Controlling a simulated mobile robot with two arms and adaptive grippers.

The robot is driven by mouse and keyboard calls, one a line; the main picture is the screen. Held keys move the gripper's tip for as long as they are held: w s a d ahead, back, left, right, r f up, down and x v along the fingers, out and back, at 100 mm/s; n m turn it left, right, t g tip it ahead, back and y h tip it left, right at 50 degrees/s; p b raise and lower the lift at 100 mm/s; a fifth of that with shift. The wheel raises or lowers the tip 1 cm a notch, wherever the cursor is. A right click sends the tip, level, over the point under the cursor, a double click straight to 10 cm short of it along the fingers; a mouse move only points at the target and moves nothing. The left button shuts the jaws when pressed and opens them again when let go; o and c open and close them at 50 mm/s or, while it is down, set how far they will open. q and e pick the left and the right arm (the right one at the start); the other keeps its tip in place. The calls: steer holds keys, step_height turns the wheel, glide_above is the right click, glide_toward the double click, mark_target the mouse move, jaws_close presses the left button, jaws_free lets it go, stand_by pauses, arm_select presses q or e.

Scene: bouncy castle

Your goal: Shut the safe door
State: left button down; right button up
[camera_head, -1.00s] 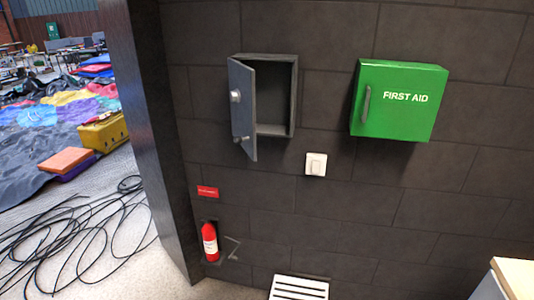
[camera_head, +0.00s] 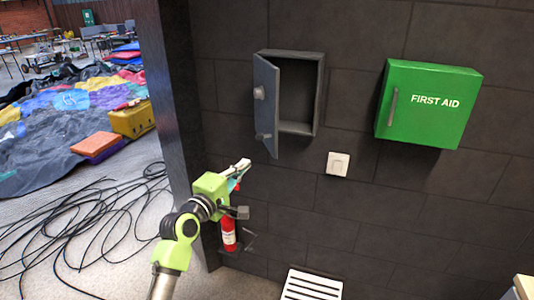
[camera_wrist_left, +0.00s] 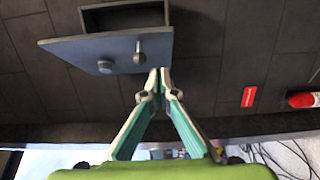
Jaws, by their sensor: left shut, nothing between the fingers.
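The grey safe (camera_head: 320,92) is mounted on the dark block wall. Its door (camera_head: 266,100) is hinged on the left and stands wide open, with a round dial and a handle (camera_head: 263,136) on its face. The inside that shows looks empty. My left gripper (camera_head: 242,165) is below and left of the door, shut and empty, apart from it. In the left wrist view, the closed fingertips (camera_wrist_left: 160,72) appear just beside the door panel (camera_wrist_left: 75,48) and its handle (camera_wrist_left: 138,52). My right gripper is not in view.
A green first aid cabinet (camera_head: 428,104) hangs right of the safe. A red fire extinguisher (camera_head: 228,232) stands behind my left arm. Black cables (camera_head: 80,225) lie on the floor at left. A white slatted vent (camera_head: 310,287) is at the bottom.

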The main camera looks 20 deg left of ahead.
arm_select(q)
steer(key=w+d+p, duration=0.1)
steer(key=w, duration=0.1)
steer(key=w+d, duration=0.2)
steer(key=w, duration=0.1)
steer(key=w+d+p, duration=0.1)
steer(key=w, duration=0.2)
steer(key=shift+d+p, duration=0.25)
steer(key=shift+p, duration=0.1)
steer(key=shift+a, duration=0.1)
steer(key=shift+f, duration=0.1)
